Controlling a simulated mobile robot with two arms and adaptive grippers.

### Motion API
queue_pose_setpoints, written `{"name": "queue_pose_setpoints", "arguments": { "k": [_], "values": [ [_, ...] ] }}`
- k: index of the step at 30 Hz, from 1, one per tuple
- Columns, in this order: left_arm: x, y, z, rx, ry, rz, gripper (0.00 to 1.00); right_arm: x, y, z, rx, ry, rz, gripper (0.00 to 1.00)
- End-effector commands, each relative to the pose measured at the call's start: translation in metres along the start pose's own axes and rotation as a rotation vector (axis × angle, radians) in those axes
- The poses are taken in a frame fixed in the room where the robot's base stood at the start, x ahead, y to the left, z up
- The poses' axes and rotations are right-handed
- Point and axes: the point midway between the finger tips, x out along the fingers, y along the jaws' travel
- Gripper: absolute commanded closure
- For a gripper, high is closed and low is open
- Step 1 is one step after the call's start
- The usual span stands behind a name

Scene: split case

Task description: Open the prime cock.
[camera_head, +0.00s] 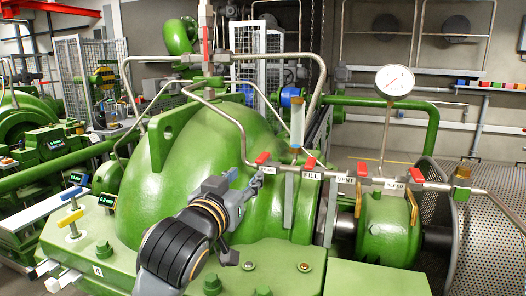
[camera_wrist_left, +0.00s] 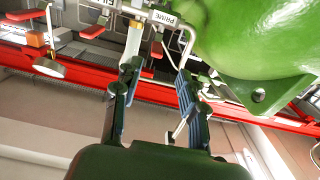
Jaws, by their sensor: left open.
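The PRIME label (camera_wrist_left: 165,18) shows on the pipe row in the left wrist view, next to a bent grey pipe. A small red handle (camera_wrist_left: 157,48) shows beyond my fingers there; I take it for the prime cock's. In the head view the leftmost red handle (camera_head: 263,158) of the row sits just above my left gripper (camera_head: 254,184). The label below it is hidden by the gripper. In the left wrist view my left gripper (camera_wrist_left: 158,75) is open, with nothing held between its fingers. My right gripper is in neither view.
The green domed casing (camera_head: 205,150) lies behind and beside my left gripper. To the right along the pipe stand the FILL (camera_head: 311,175) and VENT (camera_head: 345,180) labels with more red handles. A pressure gauge (camera_head: 394,82) rises above. A mesh guard (camera_head: 480,235) stands at right.

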Motion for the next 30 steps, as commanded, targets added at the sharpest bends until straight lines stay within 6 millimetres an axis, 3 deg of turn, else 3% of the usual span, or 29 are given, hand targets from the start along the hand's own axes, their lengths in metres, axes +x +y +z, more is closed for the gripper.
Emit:
{"name": "queue_pose_setpoints", "arguments": {
  "k": [5, 14, 21, 30],
  "values": [
    [0.015, 0.000, -0.001, 0.000, -0.001, 0.000, 0.58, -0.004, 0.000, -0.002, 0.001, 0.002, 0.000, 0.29],
    [0.071, 0.000, -0.002, 0.001, -0.002, -0.001, 0.58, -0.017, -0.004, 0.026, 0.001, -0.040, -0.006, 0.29],
    [0.112, 0.000, -0.002, 0.000, -0.002, 0.000, 0.58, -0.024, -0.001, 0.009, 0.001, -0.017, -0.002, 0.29],
    [0.136, 0.000, -0.001, 0.000, 0.000, -0.001, 0.58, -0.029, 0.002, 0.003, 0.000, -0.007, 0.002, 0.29]
  ]
}}
